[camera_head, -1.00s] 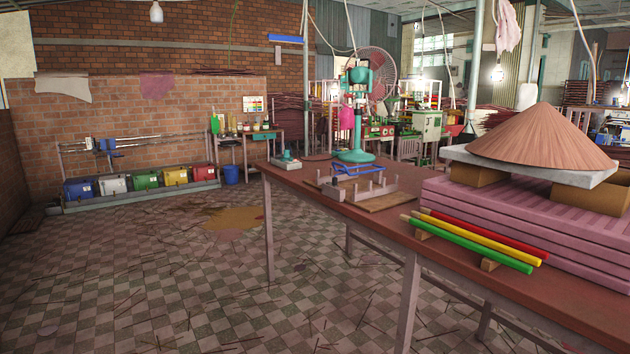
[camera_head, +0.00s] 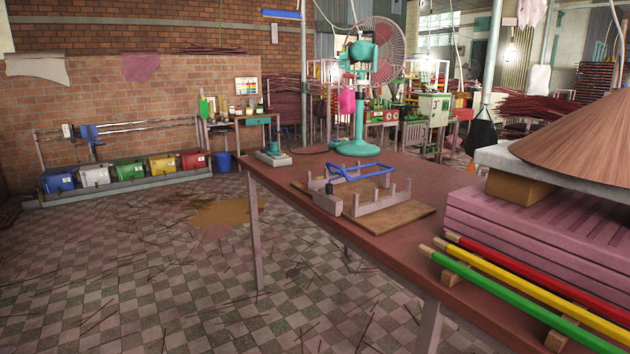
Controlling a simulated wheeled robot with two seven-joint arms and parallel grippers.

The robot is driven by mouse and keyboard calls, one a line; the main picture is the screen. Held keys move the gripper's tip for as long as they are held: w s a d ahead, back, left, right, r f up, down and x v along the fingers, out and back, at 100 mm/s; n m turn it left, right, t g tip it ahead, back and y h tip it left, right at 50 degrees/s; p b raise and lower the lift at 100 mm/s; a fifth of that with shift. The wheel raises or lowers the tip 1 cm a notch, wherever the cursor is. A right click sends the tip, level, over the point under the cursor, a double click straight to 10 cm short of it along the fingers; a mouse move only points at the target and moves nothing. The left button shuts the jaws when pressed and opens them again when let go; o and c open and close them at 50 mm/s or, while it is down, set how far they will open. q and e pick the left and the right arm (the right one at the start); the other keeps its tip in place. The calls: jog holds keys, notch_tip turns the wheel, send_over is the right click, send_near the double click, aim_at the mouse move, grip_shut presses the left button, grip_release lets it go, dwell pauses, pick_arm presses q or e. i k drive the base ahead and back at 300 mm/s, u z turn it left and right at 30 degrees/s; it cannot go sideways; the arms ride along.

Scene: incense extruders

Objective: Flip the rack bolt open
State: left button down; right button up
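No bolt can be made out clearly in the head view. A low metal rack (camera_head: 130,185) stands against the brick wall at the far left, with a row of coloured bins on its base. A blue block (camera_head: 90,131) and a small white piece (camera_head: 67,131) sit near the left end of its upper rails. They are too small to tell what they are. Other stacked racks (camera_head: 594,80) stand at the far right back, with no bolt discernible. Neither of my grippers is in view.
A red-brown table (camera_head: 400,240) fills the right foreground, holding a wooden jig (camera_head: 375,203), a teal fan (camera_head: 358,120), coloured poles (camera_head: 500,275), pink slabs (camera_head: 530,235) and a conical hat (camera_head: 590,140). The checkered floor (camera_head: 130,270) at left is open, with scattered sticks and a yellowish patch (camera_head: 225,212).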

aim_at(328, 190)
jog(key=z, duration=0.4)
jog(key=i, duration=0.8)
jog(key=z, duration=0.5)
